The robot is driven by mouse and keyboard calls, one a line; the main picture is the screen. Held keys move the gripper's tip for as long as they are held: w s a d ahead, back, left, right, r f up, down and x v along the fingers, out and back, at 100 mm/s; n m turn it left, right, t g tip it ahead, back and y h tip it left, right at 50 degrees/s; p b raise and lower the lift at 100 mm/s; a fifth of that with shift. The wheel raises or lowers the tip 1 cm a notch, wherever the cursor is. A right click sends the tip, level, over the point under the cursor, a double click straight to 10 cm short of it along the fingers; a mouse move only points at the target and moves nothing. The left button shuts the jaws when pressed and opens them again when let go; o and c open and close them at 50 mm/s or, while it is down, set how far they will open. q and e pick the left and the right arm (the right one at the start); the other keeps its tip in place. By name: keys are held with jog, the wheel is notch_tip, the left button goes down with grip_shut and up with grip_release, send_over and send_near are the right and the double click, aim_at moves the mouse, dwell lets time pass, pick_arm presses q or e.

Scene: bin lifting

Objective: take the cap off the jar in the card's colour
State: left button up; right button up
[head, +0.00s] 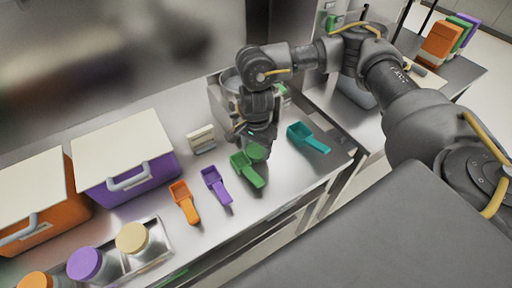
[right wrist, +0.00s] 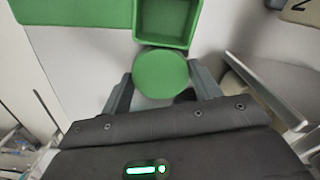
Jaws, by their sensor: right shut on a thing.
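My right gripper (head: 256,146) is over the counter, shut on a round green cap (right wrist: 160,73). The cap also shows in the head view (head: 257,152), just below the fingers and close to the green scoop (head: 247,170). No jar body shows under the cap in either view. At the lower left, jars stand in a steel tray (head: 152,262): one with a cream cap (head: 131,237), one with a purple cap (head: 85,264), one with an orange cap (head: 36,281). I cannot make out a coloured card. My left gripper is not in view.
An orange scoop (head: 184,201), a purple scoop (head: 216,186) and a teal scoop (head: 308,138) lie on the counter. A purple bin (head: 150,185) and an orange bin (head: 72,200) with pale lids stand left. A small pale block (head: 201,139) stands behind the scoops.

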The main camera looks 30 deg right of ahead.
aim_at(256, 150)
jog(key=shift+f, duration=0.6)
jog(key=shift+f, duration=0.2)
jog(key=o, duration=1.1)
jog(key=shift+r, duration=0.2)
jog(key=shift+r, duration=0.2)
notch_tip(256, 150, up, 12)
jog(key=shift+f+b, duration=0.15)
jog(key=shift+b, duration=0.6)
